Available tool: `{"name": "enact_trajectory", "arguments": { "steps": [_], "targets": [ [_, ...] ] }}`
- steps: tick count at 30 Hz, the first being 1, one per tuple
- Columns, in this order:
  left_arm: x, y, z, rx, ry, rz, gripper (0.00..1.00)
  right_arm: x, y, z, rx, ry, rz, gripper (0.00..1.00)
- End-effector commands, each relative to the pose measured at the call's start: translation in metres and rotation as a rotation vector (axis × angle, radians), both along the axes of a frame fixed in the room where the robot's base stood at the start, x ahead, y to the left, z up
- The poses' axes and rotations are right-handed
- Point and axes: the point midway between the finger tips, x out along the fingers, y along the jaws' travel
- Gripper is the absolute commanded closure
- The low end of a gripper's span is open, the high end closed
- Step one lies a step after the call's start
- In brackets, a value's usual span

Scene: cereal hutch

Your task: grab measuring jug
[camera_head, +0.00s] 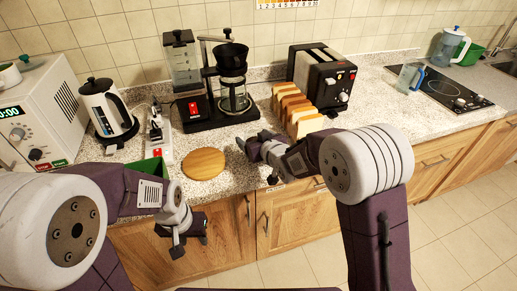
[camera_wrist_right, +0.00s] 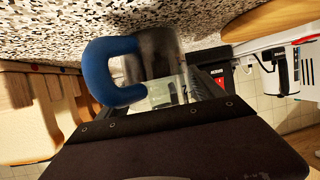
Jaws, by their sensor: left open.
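A clear measuring jug (camera_head: 409,77) with a blue handle stands on the counter at the right in the head view, left of the cooktop. My right gripper (camera_head: 254,142) is far to its left, over the counter's front edge, near the bread. In the right wrist view, a greyish vessel with a thick blue handle (camera_wrist_right: 108,70) is close to my right gripper. I cannot see this vessel in the head view or tell whether the jaws touch it. My left gripper (camera_head: 188,244) is open and empty in front of the cabinets.
Bread slices (camera_head: 296,108) stand before the black toaster (camera_head: 321,77). A coffee maker (camera_head: 208,85), a kettle (camera_head: 106,108) and a round wooden board (camera_head: 204,163) are on the left. A pitcher (camera_head: 448,48) stands at the back right. Counter between toaster and cooktop (camera_head: 445,88) is mostly clear.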

Motion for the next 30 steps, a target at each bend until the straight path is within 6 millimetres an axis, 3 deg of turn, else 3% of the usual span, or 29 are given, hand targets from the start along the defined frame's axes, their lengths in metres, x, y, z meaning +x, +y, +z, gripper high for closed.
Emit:
{"name": "enact_trajectory", "arguments": {
  "steps": [1,6,7,20,30],
  "targets": [
    [0.000,0.000,0.000,0.000,0.000,0.000,0.57,0.000,0.000,0.000,0.000,0.000,0.000,0.40],
    [0.000,0.000,0.000,0.000,0.000,0.000,0.57,0.000,0.000,0.000,0.000,0.000,0.000,0.87],
    [0.000,0.000,0.000,0.000,0.000,0.000,0.57,0.000,0.000,0.001,0.001,-0.002,0.000,0.89],
    [0.000,0.000,0.002,0.000,0.000,0.000,0.57,0.000,0.000,0.009,0.001,-0.003,0.000,0.89],
    [0.000,0.000,0.010,0.000,0.000,0.000,0.57,0.000,0.000,0.051,0.002,-0.006,0.000,0.89]
  ]
}}
